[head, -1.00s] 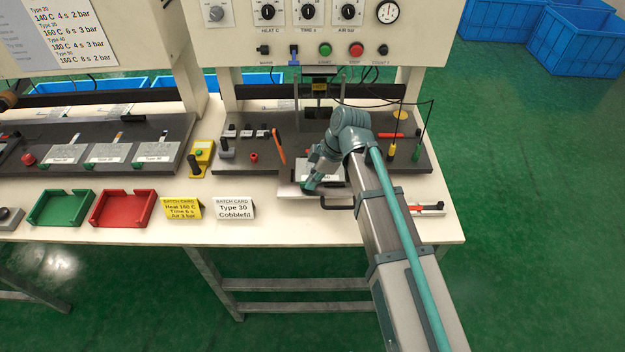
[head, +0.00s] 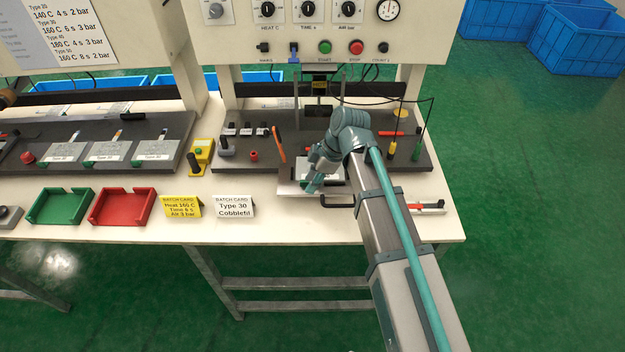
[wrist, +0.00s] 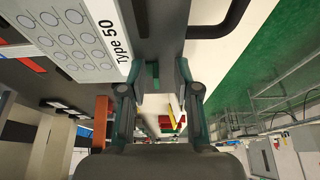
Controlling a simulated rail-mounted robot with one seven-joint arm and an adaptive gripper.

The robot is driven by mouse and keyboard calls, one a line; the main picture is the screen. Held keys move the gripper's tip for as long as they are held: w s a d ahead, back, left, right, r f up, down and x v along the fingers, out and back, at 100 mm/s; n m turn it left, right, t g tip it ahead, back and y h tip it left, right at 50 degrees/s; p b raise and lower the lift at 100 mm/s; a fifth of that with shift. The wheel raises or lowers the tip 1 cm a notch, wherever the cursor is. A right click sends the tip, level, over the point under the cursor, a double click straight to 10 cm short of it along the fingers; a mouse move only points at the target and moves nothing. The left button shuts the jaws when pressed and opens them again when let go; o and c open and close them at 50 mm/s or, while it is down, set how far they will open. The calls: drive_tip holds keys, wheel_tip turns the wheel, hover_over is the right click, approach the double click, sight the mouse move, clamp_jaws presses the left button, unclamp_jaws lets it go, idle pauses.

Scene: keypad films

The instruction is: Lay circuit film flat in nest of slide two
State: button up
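A white panel with rows of grey circles and the words Type 50 (wrist: 75,35) lies on the dark slide plate in the wrist view. I cannot tell whether it is the circuit film or the nest's own marking. My gripper (wrist: 159,75) is open, its two fingers apart beside the panel's lettered end. A small green block (wrist: 152,76) shows between the fingers, with no visible contact. In the head view my gripper (head: 312,187) is low over the slide plate (head: 290,189) at the table's front, and my wrist hides much of the nest.
A black handle (head: 335,204) sticks out at the slide's front. An orange-red lever (head: 279,145) stands left of my gripper. Batch cards (head: 233,207), a red tray (head: 122,207) and a green tray (head: 60,206) stand further left. The press panel (head: 330,30) rises behind.

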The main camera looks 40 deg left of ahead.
drive_tip(key=shift+r, duration=0.1)
drive_tip(key=v, duration=1.1)
drive_tip(key=shift+r, duration=0.4)
drive_tip(key=shift+w+d+f, duration=0.1)
drive_tip(key=shift+w+d, duration=0.05)
